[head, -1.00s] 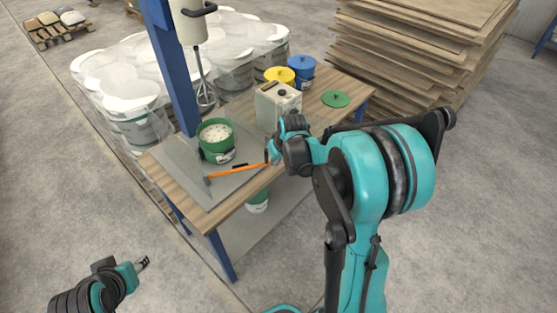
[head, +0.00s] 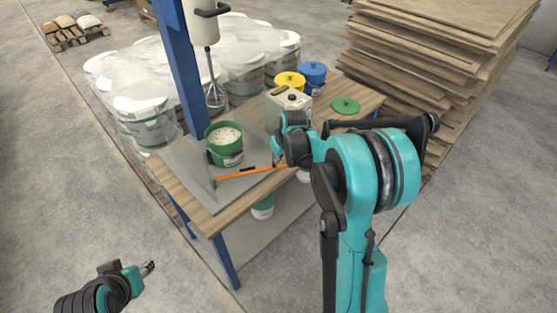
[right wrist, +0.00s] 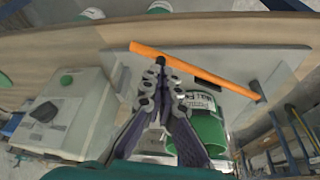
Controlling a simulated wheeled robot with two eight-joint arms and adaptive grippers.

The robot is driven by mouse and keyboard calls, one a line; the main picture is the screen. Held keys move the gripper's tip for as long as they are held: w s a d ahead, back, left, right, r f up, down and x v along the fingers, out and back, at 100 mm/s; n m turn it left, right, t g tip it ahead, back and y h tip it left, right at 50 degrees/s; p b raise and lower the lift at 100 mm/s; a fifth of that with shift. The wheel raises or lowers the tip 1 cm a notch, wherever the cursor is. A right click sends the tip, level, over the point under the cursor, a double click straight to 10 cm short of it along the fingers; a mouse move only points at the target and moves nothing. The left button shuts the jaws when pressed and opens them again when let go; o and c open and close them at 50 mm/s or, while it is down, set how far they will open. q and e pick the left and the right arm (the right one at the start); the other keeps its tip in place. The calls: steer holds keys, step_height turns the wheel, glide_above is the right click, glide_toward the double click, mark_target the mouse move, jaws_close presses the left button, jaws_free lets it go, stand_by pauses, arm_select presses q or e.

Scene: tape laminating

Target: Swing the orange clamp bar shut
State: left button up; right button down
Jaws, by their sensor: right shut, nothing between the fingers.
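The orange clamp bar (head: 240,175) lies along the front side of a grey plate (head: 196,190) on the bench. In the right wrist view the bar (right wrist: 195,68) runs across the plate just beyond my fingertips. My right gripper (head: 277,163) is by the bar's right end, and its fingers (right wrist: 163,82) are shut and empty. I cannot tell whether they touch the bar. My left gripper (head: 149,268) is low at the left, away from the bench, and too small to tell open or shut.
An open green bucket (head: 225,158) with pale contents stands behind the bar. A beige canister (head: 288,103) stands near my right gripper. Yellow (head: 289,84) and blue (head: 313,74) buckets and a green lid (head: 345,106) are further back. A mixer (head: 212,60) hangs by the blue post (head: 180,75).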

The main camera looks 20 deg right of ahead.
arm_select(q)
steer(key=shift+r+p, duration=1.2)
steer(key=shift+r, duration=0.05)
arm_select(e)
steer(key=w+n+y, duration=0.1)
steer(key=w+n, duration=0.3)
steer(key=w, duration=0.8)
steer(key=shift+w+y, duration=0.3)
steer(key=shift+d, duration=0.1)
arm_select(q)
steer(key=shift+s+d, duration=0.1)
